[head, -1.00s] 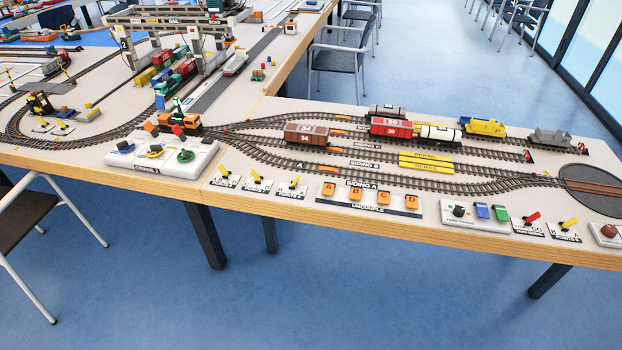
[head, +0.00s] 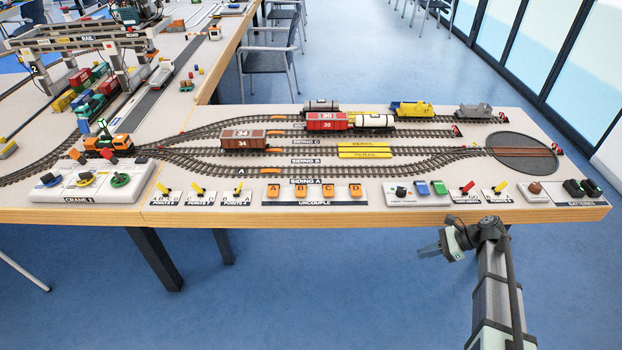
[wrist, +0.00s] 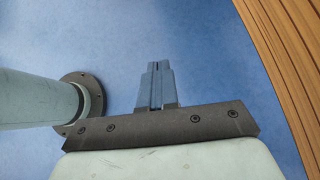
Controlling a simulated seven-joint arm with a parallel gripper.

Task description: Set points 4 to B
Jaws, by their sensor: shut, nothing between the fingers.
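Several small levers stand on plates along the table's front edge. A yellow lever (head: 500,187) is at the right, beside a red lever (head: 466,188).
Orange uncouple buttons (head: 314,190), a panel with blue and green switches (head: 418,193), a brown knob (head: 534,190) and batteries (head: 582,188) line the front edge. Wagons (head: 243,141) stand on the sidings behind. The crane panel (head: 95,184) is at the left. The floor before the table is clear.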

